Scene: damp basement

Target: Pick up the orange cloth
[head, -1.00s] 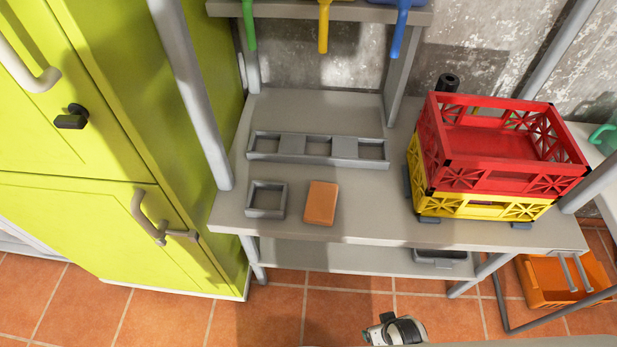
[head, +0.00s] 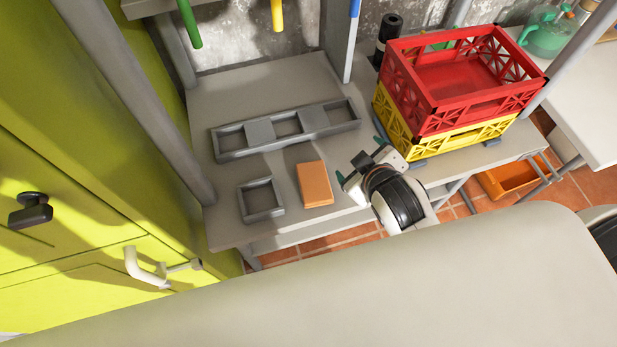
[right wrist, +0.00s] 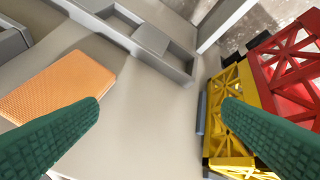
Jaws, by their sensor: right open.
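The orange cloth (head: 314,184) is a flat, folded rectangle lying on the grey workbench (head: 330,208), just right of a small square grey frame. In the right wrist view the cloth (right wrist: 62,84) lies at the left, its lower part behind the left-hand green finger. My right gripper (head: 352,172) is just right of the cloth, near the bench's front edge. Its two green fingers (right wrist: 162,108) are wide apart with nothing between them but bench surface farther off. My left gripper is not in view.
The small square frame (head: 244,200) is beside the cloth. A long grey divided holder (head: 215,144) lies behind it. A red crate (head: 432,118) stacked on a yellow crate (head: 402,140) stands to the right. A green cabinet (head: 60,250) and a grey post (head: 135,95) bound the left.

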